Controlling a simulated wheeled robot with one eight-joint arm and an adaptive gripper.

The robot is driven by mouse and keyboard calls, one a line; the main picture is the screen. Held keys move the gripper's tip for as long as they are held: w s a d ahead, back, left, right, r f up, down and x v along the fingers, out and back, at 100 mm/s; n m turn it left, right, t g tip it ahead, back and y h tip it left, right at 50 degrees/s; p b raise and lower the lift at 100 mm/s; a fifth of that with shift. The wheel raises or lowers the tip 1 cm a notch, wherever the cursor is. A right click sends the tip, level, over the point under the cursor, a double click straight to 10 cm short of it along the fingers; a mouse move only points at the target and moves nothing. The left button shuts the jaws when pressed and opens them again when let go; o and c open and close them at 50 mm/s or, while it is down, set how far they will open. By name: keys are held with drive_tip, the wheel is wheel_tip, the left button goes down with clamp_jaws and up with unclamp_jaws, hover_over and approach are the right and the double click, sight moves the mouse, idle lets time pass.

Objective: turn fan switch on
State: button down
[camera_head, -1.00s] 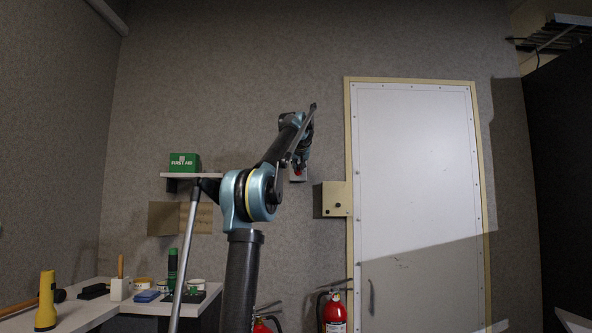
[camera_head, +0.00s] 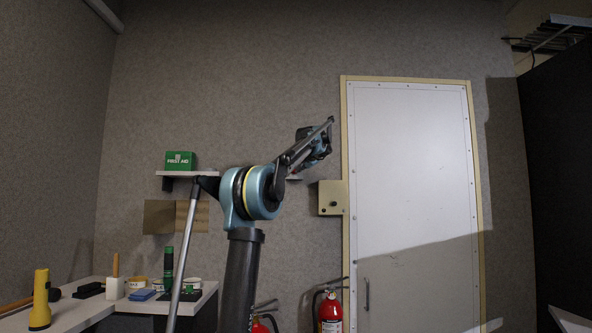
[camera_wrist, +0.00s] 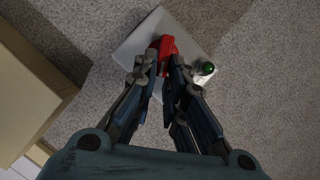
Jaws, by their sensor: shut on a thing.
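The fan switch is a red lever (camera_wrist: 167,46) on a pale square plate (camera_wrist: 137,42) on the wall, seen in the wrist view. A green indicator (camera_wrist: 206,68) sits to its right on the same plate. My gripper (camera_wrist: 165,64) is shut on the red lever, with one finger on each side; the lever's base is partly hidden. In the head view my gripper end (camera_head: 316,146) is at the wall just left of the door, and the arm hides almost all of the plate.
A beige box (camera_head: 331,198) juts from the wall beside the white door (camera_head: 412,160), close to the gripper. A shelf (camera_head: 176,174) with a green first-aid box (camera_head: 179,160) is at left. A fire extinguisher (camera_head: 330,311) stands below. A bench (camera_head: 85,310) holds several items.

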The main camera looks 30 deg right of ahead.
drive_tip(key=shift+s+d+f+m+t, duration=0.1)
drive_tip(key=shift+f+m+t, duration=0.3)
drive_tip(key=shift+m, duration=0.45)
drive_tip(key=shift+a+f+m+t, duration=0.15)
drive_tip(key=shift+m+t, duration=0.3)
drive_tip(key=shift+m, duration=0.45)
drive_tip(key=shift+s+d+f+m+t, duration=0.15)
drive_tip(key=shift+f+m+t, duration=0.25)
drive_tip(key=shift+m, duration=0.45)
drive_tip(key=shift+w, duration=0.1)
drive_tip(key=c, duration=1.6)
unclamp_jaws()
drive_tip(key=shift+c, duration=0.2)
drive_tip(key=shift+r, duration=0.1)
drive_tip(key=s+a, duration=0.2)
drive_tip(key=s, duration=0.9)
drive_tip(key=shift+s, duration=0.3)
